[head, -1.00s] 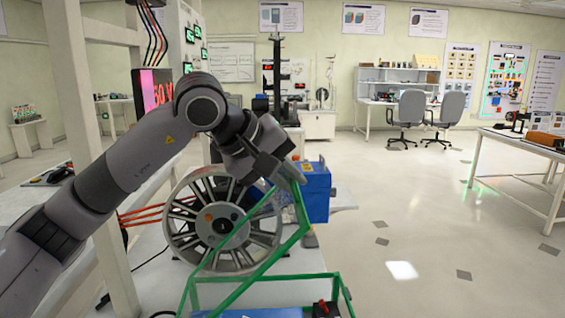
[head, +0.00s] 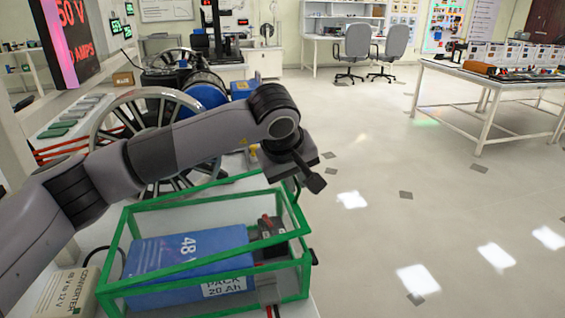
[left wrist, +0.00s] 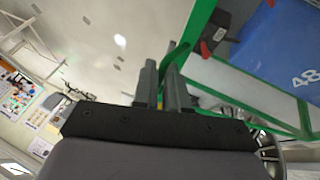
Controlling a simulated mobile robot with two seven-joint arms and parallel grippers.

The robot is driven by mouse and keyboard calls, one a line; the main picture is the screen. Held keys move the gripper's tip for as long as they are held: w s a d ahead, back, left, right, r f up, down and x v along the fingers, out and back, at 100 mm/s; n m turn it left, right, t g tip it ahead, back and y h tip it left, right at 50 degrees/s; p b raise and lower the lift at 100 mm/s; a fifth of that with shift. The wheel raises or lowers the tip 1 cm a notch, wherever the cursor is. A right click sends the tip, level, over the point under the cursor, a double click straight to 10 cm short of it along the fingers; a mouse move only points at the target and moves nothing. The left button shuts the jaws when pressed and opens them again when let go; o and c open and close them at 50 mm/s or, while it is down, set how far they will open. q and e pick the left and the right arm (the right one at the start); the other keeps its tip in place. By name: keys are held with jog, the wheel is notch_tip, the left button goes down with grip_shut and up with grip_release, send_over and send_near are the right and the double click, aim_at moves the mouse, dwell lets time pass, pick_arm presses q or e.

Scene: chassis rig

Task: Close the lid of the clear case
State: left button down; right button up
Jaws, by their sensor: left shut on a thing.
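The clear case (head: 303,278) has green edges and stands on the table in the head view, with a blue battery pack (head: 165,262) inside. My left gripper (head: 308,178) is at the right side of the case. In the left wrist view its two fingers (left wrist: 162,88) are shut on the green edge of the lid (left wrist: 195,32). The blue pack (left wrist: 285,50) shows at the right there. My right gripper is not in view.
A white converter box (head: 65,293) stands left of the case. A large spoked wheel (head: 107,125) and a blue motor (head: 206,90) are behind it. A red and black part (head: 268,232) sits beside the pack. Open floor lies to the right.

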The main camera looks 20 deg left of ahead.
pick_arm(q)
jog(key=shift+w+d+f+b, duration=0.1)
jog(key=shift+d+f+b, duration=0.1)
jog(key=shift+f, duration=0.45)
jog(key=shift+w+d+f+b, duration=0.1)
jog(key=shift+f+b, duration=0.05)
jog(key=shift+f, duration=0.5)
jog(key=c, duration=1.5)
grip_release()
jog(key=shift+o, duration=1.3)
jog(key=v, duration=0.6)
jog(key=shift+s+r, duration=0.1)
jog(key=shift+r, duration=0.15)
jog(key=shift+s+r, duration=0.15)
jog(key=shift+r, duration=0.1)
